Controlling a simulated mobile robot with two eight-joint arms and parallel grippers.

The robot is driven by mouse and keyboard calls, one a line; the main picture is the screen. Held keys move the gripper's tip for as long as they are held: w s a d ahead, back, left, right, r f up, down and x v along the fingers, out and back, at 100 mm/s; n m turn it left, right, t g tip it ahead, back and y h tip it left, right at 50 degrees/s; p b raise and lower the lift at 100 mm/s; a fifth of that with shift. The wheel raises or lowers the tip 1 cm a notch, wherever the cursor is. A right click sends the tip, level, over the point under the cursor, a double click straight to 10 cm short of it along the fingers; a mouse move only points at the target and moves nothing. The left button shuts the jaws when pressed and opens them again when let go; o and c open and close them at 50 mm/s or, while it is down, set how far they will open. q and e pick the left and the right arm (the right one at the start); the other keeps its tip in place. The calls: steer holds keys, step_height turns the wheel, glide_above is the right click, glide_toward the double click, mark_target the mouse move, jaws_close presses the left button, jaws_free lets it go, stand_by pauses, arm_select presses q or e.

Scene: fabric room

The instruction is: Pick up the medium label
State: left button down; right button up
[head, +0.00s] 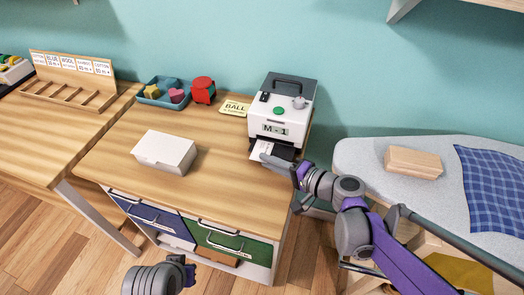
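A white label (261,148) sticks out of the front slot of a grey and white label printer (283,107), whose display reads "M" and "1". My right gripper (272,160) is at the printer's front, right by the label. Its fingertips are small and overlap the label's area, so I cannot tell whether they are closed on it. Part of my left arm shows at the bottom, with its gripper (188,272) low in front of the drawers; its fingers are not clear.
The wooden desk (225,185) carries a white box (165,152), a blue tray (163,92), a red object (203,90) and a yellow card (235,108). An ironing board (350,155) with a wooden block (412,162) stands at right.

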jaws_close()
stand_by(1.4)
